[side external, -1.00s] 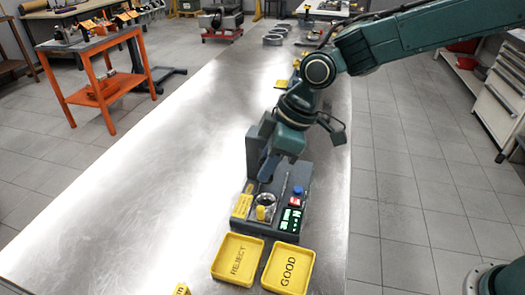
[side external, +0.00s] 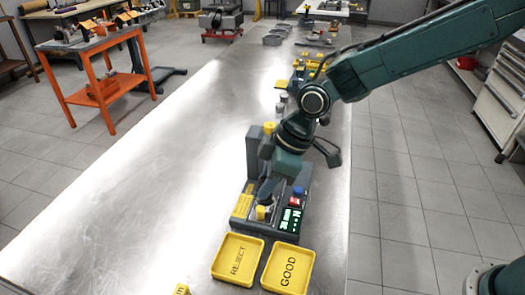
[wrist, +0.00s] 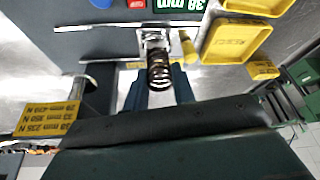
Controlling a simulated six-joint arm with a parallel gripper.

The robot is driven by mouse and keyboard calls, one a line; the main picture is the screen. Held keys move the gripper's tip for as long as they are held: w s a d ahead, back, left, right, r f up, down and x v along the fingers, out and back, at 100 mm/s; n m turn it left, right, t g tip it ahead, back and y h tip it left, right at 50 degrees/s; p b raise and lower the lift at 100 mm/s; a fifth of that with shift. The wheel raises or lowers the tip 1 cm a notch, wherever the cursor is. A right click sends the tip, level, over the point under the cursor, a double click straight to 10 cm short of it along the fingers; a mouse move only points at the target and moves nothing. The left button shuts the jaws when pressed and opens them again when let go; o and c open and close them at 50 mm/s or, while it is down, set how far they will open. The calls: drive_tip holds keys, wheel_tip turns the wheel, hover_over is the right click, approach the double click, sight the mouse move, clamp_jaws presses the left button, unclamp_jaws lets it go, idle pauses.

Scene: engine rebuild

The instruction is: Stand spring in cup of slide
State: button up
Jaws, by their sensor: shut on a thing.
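A dark coil spring (wrist: 159,76) is between the two fingers of my gripper (wrist: 160,92) in the wrist view. My gripper is shut on it. The spring's far end overlaps the bright metal slide (wrist: 154,36) of the test device; I cannot tell whether it touches the cup or is still above it. In the side view my gripper (side external: 267,190) is low over the dark grey test device (side external: 243,240), close behind its yellow knob (side external: 262,212). The spring and cup are hidden there by my gripper.
A yellow REJECT tray (side external: 237,258) and a yellow GOOD tray (side external: 287,270) stand in front of the device. A green display (side external: 290,220) and a red and blue button (side external: 297,197) are to the right. The device's upright column (side external: 253,152) is close behind my gripper.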

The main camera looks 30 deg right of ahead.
drive_tip(key=shift+f, duration=0.7)
drive_tip(key=o, duration=1)
drive_tip(key=shift+o, duration=0.2)
drive_tip(key=v, duration=1.4)
drive_tip(key=shift+w, duration=0.1)
